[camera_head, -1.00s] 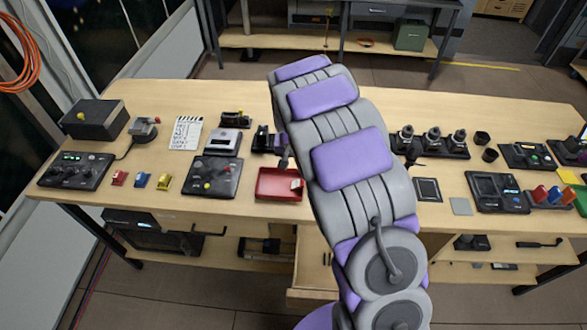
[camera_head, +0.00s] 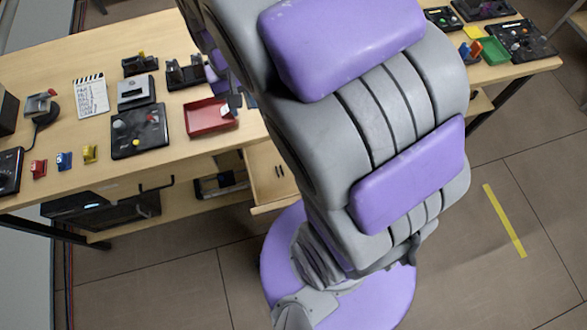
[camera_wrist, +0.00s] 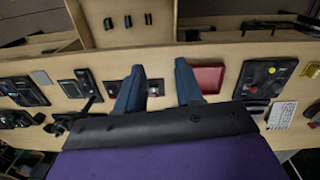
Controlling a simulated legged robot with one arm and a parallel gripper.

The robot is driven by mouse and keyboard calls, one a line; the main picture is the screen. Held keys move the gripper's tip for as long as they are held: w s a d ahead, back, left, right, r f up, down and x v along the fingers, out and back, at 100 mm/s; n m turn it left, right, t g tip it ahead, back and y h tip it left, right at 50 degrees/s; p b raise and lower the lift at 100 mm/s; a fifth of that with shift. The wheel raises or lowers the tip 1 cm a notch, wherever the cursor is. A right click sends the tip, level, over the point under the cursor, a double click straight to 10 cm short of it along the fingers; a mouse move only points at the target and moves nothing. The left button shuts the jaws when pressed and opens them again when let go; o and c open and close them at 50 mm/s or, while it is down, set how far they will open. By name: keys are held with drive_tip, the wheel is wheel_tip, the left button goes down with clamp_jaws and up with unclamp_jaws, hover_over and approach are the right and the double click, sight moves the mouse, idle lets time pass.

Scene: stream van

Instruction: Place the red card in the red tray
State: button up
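The red tray (camera_head: 207,118) lies near the front edge of the table, left of my arm. A small pale thing (camera_head: 226,111) shows at its right end; I cannot tell what it is. In the wrist view the red tray (camera_wrist: 209,77) is just right of my gripper (camera_wrist: 157,75). The gripper's two blue fingers are apart, with no card seen held between them. A small panel with red and white spots shows beyond the gap. I cannot pick out the red card now.
A black button box (camera_head: 139,130) stands left of the tray, with small red, blue and yellow switches (camera_head: 64,161) farther left. A green tray (camera_head: 492,50) is at the far right. An open drawer (camera_head: 267,172) juts out below the tabletop. My arm hides the table's middle.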

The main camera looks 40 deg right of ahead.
drive_tip(key=s+a+r+n+g, duration=0.1)
drive_tip(key=s+r+n, duration=0.1)
drive_tip(key=s, duration=1.9)
drive_tip(key=shift+g, duration=0.3)
drive_tip(key=shift+s+a+f+b, duration=0.1)
drive_tip(key=shift+s+f+b, duration=0.05)
drive_tip(key=shift+f+b, duration=0.2)
